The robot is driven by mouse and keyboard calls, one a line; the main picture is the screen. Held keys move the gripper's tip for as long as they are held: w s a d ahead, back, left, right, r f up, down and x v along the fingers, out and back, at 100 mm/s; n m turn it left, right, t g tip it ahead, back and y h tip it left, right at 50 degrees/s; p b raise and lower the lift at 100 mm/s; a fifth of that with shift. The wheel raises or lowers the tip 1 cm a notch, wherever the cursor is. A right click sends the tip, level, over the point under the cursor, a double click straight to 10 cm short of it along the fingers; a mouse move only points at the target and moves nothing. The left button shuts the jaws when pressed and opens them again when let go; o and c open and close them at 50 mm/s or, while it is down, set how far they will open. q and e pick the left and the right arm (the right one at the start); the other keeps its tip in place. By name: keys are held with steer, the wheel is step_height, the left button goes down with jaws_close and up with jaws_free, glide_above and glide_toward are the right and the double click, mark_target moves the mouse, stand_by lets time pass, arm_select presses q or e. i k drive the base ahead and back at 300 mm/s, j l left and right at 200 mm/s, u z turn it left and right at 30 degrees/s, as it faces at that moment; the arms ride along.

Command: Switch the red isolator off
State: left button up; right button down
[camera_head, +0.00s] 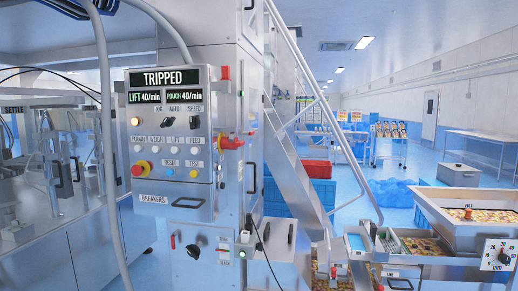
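The control panel (172,108) stands left of centre, and its display (171,78) reads TRIPPED. A red rotary handle (231,143) on a yellow base projects from the panel's right side and looks like the red isolator. It is seen from the side, so I cannot tell its position. A smaller red handle (173,241) sits on the lower cabinet beside a black knob. Neither of my grippers is in view.
The panel face carries knobs, several coloured buttons and a red emergency stop (137,170). A BREAKERS drawer or cover (166,200) is below. A grey pipe (104,120) runs left of the panel. A steep metal stair or frame (305,140) and a hopper (470,212) stand to the right.

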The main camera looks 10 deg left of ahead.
mark_target(231, 142)
steer(key=i+u, duration=0.2)
steer(key=i, duration=0.25)
steer(key=i+l+u, duration=0.2)
steer(key=i, duration=0.3)
steer(key=i+l+u, duration=0.2)
steer(key=i, duration=0.25)
steer(key=i+l+u, duration=0.25)
steer(key=i+u, duration=0.15)
steer(key=i+l+u, duration=0.65)
steer(key=l+u, duration=0.15)
